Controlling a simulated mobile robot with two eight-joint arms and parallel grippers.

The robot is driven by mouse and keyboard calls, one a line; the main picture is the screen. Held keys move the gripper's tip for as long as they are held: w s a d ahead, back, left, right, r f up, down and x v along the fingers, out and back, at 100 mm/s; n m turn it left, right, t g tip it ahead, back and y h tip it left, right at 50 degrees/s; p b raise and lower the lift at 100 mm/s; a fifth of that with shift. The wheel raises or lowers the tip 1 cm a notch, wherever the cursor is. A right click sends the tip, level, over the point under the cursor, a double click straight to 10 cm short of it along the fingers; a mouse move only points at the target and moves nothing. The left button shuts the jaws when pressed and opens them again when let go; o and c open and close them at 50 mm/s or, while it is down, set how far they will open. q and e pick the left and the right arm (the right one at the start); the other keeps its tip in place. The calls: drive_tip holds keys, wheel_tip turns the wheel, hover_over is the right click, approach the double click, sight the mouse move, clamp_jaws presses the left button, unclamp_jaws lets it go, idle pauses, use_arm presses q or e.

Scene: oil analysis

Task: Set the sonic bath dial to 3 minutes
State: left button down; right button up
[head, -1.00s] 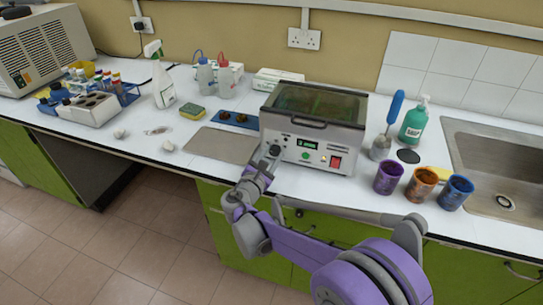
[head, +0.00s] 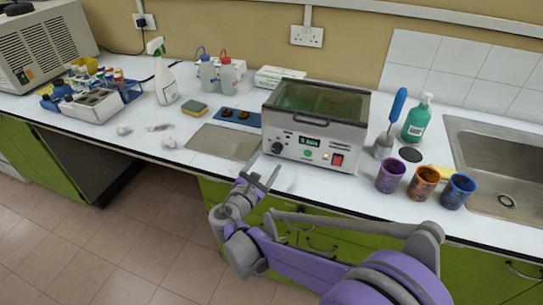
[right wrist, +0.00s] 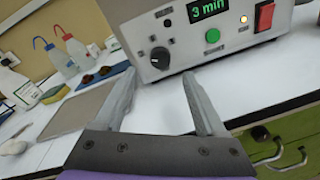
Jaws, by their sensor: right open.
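The sonic bath (head: 315,125) stands on the white bench, a grey box with a dark glass lid. Its black dial (head: 278,148) is at the left of the front panel and also shows in the right wrist view (right wrist: 160,57). The green display (right wrist: 208,8) reads "3 min". My left gripper is out of view.
Purple, orange and blue cups (head: 424,182) stand right of the bath, near the sink (head: 505,165). A grey mat (head: 222,142), a sponge (head: 194,108) and bottles are to the left. The bench's front edge is near my gripper.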

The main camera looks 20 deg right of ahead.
drive_tip(key=shift+v, duration=2.35)
drive_tip(key=s+d+m+g+y+p, duration=0.45)
drive_tip(key=s+d+m+g, duration=0.25)
drive_tip(key=s+d+m, duration=0.55)
drive_tip(key=s+a+m+y+p, duration=0.2)
drive_tip(key=s+m, duration=0.3)
drive_tip(key=s, duration=0.2)
drive_tip(key=s+a+f+m+g+y+p, duration=0.1)
drive_tip(key=s+a+m+y+p, duration=0.2)
drive_tip(key=s+m, duration=0.3)
drive_tip(key=shift+s+a+y, duration=0.25)
drive_tip(key=shift+s+y, duration=0.1)
drive_tip(key=shift+s, duration=0.45)
